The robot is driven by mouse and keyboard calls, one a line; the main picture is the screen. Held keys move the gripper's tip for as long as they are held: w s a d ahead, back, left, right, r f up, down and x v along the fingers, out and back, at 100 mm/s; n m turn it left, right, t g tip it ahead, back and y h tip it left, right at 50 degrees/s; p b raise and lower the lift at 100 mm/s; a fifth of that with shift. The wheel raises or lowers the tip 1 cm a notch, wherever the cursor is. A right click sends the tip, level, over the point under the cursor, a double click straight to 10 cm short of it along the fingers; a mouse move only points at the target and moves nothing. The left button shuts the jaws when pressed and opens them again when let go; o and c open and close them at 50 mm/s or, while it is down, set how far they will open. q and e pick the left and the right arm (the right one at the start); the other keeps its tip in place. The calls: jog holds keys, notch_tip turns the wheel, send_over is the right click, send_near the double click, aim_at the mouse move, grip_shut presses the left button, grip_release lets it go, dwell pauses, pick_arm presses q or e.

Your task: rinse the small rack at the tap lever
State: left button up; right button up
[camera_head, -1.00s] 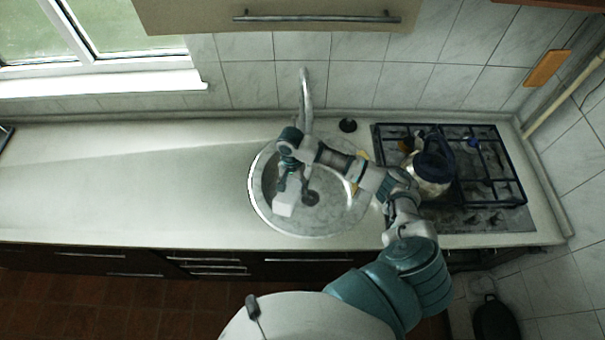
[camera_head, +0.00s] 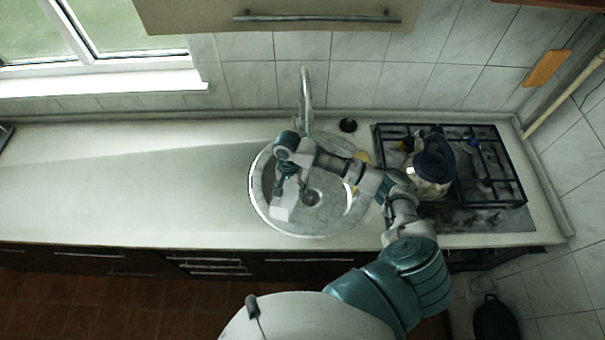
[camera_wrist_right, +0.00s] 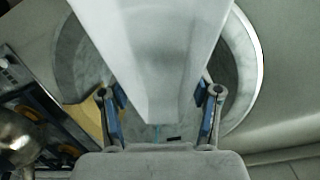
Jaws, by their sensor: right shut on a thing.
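A pale, smooth, boxy thing, the small rack (camera_head: 283,209), is over the front left part of the round metal sink (camera_head: 330,219). My right gripper (camera_head: 286,190) is shut on it; in the head view the fingers are small and partly hidden. In the right wrist view the rack (camera_wrist_right: 155,45) sits between the two blue-padded fingers of the gripper (camera_wrist_right: 160,112) and covers much of the basin. The tall metal tap (camera_head: 305,95) stands behind the sink. My left gripper is not in view.
A kettle with a dark handle (camera_head: 432,175) stands on the black gas hob (camera_head: 497,190) right of the sink. A small black round thing (camera_head: 348,125) is beside the tap. A yellow thing (camera_head: 361,157) is at the sink's right rim. The counter (camera_head: 120,190) to the left is clear.

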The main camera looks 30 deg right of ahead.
aim_at(283, 204)
jog(key=shift+a, duration=0.1)
dwell(0.4)
jog(key=shift+s+a+r, duration=0.4)
jog(key=shift+a+r, duration=0.3)
jog(key=shift+a, duration=0.05)
jog(key=shift+s+a+r, duration=0.4)
jog(key=shift+a+r, duration=0.25)
jog(key=shift+a, duration=0.05)
jog(key=shift+s+a+r, duration=0.4)
jog(key=shift+a+r, duration=0.3)
jog(key=shift+a, duration=0.05)
